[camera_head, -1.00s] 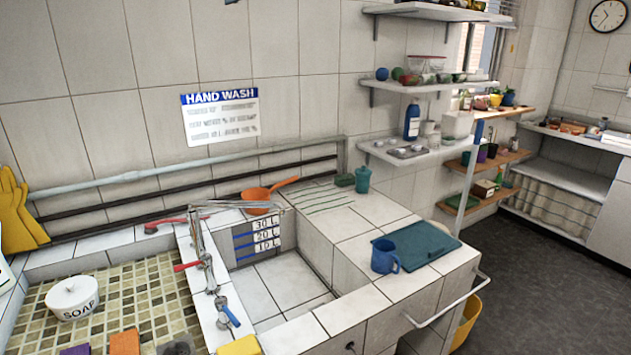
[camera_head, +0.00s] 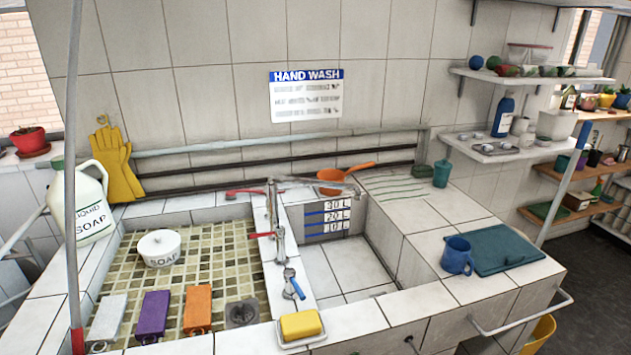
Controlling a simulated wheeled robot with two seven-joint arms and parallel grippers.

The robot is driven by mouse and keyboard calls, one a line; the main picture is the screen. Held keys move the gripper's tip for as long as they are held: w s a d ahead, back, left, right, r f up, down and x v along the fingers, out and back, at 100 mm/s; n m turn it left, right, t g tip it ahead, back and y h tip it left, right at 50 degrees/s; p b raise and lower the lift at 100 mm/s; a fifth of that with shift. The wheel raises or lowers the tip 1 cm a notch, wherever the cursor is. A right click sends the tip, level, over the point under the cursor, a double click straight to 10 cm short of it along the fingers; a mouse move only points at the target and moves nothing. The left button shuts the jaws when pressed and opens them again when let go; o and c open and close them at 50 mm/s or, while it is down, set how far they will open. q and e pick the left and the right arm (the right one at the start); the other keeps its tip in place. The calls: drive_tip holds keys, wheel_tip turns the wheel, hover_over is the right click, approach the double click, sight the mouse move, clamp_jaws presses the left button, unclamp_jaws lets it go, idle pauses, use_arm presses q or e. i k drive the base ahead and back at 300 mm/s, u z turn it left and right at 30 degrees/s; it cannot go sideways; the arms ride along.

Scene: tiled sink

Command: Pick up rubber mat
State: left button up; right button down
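A flat dark teal mat (camera_head: 508,248), which looks like the rubber mat, lies on the white tiled counter to the right of the sink basin. A blue mug (camera_head: 457,256) stands upright at its left edge and hides part of that edge. I cannot tell whether the mug rests on the mat or just beside it. Neither of my grippers is in view.
The sink basin (camera_head: 345,262) lies left of the mat. A towel rail (camera_head: 520,318) runs along the counter's front right edge. A teal cup (camera_head: 442,173) stands at the back. An upright pole (camera_head: 71,180) crosses the left side.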

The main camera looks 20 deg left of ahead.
sight(496, 248)
drive_tip(key=z, duration=1.75)
drive_tip(key=i, duration=2.75)
drive_tip(key=u, duration=2.7)
